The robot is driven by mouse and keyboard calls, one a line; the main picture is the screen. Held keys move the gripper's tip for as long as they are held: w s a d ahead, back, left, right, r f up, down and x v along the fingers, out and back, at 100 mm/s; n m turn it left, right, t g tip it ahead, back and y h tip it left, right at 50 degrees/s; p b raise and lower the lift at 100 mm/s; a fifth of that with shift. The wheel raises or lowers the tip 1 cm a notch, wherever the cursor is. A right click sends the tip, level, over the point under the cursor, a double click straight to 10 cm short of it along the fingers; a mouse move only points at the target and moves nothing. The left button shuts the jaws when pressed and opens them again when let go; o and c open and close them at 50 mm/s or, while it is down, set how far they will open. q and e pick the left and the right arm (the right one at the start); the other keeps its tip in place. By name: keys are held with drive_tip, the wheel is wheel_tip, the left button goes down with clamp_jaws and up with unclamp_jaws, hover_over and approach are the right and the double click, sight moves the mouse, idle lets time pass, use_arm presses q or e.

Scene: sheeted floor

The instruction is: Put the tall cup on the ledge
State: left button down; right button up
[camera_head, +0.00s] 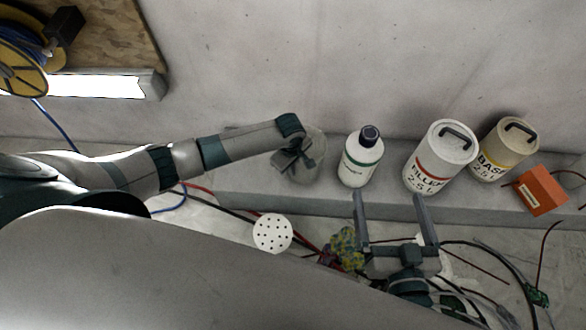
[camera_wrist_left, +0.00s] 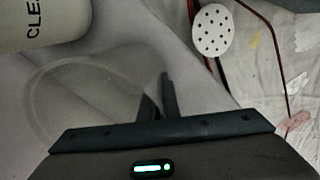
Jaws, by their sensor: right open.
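A translucent grey cup (camera_head: 312,166) shows beneath my left gripper (camera_head: 287,163) in the head view, over the left part of the grey ledge (camera_head: 240,188). I cannot tell whether its base touches the ledge. In the left wrist view the cup (camera_wrist_left: 85,95) is a faint, see-through outline left of the fingers. My left gripper (camera_wrist_left: 158,100) has its fingers close together at the cup's edge and appears shut on its wall. My right gripper (camera_head: 390,215) is open and empty in front of the ledge, below the white bottle and filler can.
A white bottle (camera_head: 359,165) stands right of the cup; it also shows in the left wrist view (camera_wrist_left: 40,22). A filler can (camera_head: 437,165), a base can (camera_head: 503,155) and an orange box (camera_head: 541,191) are further right. A perforated white disc (camera_head: 272,233) and cables lie in front.

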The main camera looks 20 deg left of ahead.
use_arm(q)
drive_tip(key=shift+f, duration=0.15)
use_arm(e)
drive_tip(key=shift+r, duration=0.1)
use_arm(q)
drive_tip(key=c, duration=2)
unclamp_jaws()
drive_tip(key=shift+r, duration=0.3)
wheel_tip(320, 180, up, 5)
drive_tip(key=shift+s+p, duration=0.15)
drive_tip(key=shift+p, duration=0.9)
wheel_tip(320, 180, up, 5)
drive_tip(key=shift+s+a+r+p, duration=0.1)
drive_tip(key=shift+s+p, duration=0.05)
drive_tip(key=shift+p, duration=0.6)
drive_tip(key=shift+s+r, duration=0.1)
drive_tip(key=shift+r, duration=0.6)
use_arm(e)
drive_tip(key=s+d+f+g+h, duration=0.1)
drive_tip(key=s+d+f+g, duration=0.1)
drive_tip(key=s+f+g, duration=0.1)
drive_tip(key=s+d+f+g+h, duration=0.1)
drive_tip(key=s+d+f+g, duration=0.1)
drive_tip(key=f, duration=0.4)
drive_tip(key=shift+s+d+f+g, duration=0.3)
drive_tip(key=shift+s+g, duration=0.25)
drive_tip(key=shift+g, duration=0.55)
use_arm(q)
drive_tip(key=shift+r, duration=0.1)
